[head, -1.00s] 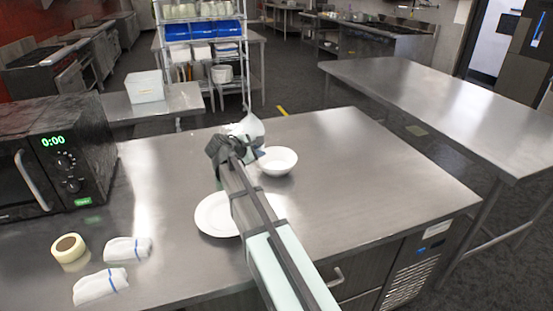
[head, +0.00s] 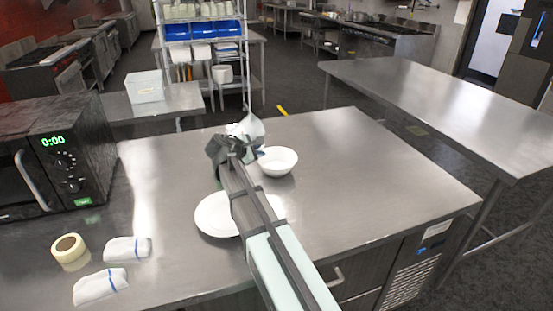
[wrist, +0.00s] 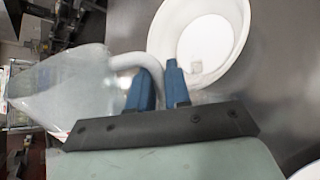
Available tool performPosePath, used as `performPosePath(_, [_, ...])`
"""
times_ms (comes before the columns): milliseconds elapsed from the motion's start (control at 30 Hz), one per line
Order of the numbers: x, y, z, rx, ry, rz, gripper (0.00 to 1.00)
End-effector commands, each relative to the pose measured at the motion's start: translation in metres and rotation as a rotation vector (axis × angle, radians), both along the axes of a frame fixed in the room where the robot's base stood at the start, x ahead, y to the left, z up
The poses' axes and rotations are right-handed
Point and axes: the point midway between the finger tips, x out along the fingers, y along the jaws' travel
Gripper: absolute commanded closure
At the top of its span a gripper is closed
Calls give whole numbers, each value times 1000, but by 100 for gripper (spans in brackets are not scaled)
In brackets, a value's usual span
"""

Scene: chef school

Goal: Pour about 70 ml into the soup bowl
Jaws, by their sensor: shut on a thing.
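A translucent whitish jug (head: 250,127) is held above the table at the far side of the white soup bowl (head: 281,167). My gripper (wrist: 158,88) is shut on the jug's handle (wrist: 128,61), its blue fingers on either side of it. The jug's body (wrist: 62,85) fills the left of the wrist view and looks tilted. The bowl (wrist: 241,38) stands beside the jug in that view, with a small pale patch inside that I cannot identify. No stream of liquid shows, and the liquid level in the jug is unclear.
A white plate (head: 211,216) lies left of my arm, partly hidden by it. A microwave (head: 88,150) stands at the left, with a tape roll (head: 69,250) and two folded cloths (head: 127,249) (head: 100,286) in front. The table's right side is clear.

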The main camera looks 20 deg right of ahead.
Motion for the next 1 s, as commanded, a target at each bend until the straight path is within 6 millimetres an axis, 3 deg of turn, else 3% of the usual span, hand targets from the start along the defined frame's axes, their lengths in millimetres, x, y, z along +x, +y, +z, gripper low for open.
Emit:
performPosePath(533, [-1,-2,1,-30,16,-1,100])
performPosePath(833, [-5,-9,9,-226,122,-8,100])
performPosePath(1000, [-2,-3,20,-362,195,-11,100])
